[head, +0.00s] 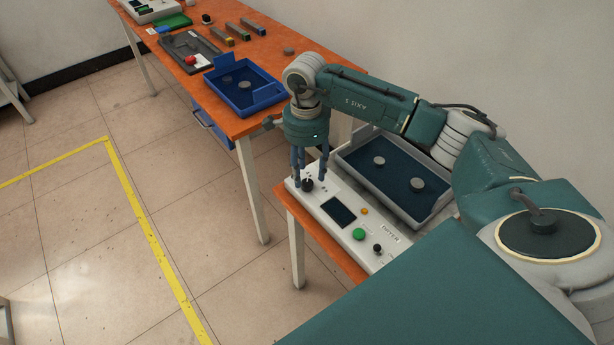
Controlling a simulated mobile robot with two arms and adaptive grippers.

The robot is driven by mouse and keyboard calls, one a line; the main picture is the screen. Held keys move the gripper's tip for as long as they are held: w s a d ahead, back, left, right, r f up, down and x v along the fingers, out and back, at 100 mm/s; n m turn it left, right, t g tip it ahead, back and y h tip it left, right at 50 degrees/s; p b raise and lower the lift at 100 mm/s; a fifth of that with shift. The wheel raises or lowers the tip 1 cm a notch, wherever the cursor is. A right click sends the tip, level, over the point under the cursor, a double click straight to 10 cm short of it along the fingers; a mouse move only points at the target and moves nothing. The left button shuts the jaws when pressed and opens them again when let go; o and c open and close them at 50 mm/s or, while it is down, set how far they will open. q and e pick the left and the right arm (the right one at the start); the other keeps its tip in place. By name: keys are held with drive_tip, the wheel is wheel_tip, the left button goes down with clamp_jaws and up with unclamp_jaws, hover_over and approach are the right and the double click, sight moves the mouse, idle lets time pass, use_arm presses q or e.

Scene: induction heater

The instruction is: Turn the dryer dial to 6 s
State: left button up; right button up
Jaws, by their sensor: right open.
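The dryer panel (370,246) is a pale, slanted box on the small orange table, marked DRYER. A black dial (307,185) sits at its far left end. The dial's setting is too small to read. My left gripper is out of view.
A grey tray (352,152) with a dark blue inside holds two grey discs behind the panel. A blue bin (268,101), a dark tray (186,65) and several small blocks stand on the long orange table (290,66). Open floor lies left, with yellow tape (137,185).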

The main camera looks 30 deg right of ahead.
sight(307, 181)
drive_tip(key=shift+f, duration=1.8)
clamp_jaws()
drive_tip(key=shift+m, duration=0.3)
drive_tip(key=m+b, duration=0.1)
drive_tip(key=m, duration=0.7)
drive_tip(key=shift+b, duration=0.4)
drive_tip(key=shift+r+m, duration=0.1)
drive_tip(key=shift+m, duration=0.2)
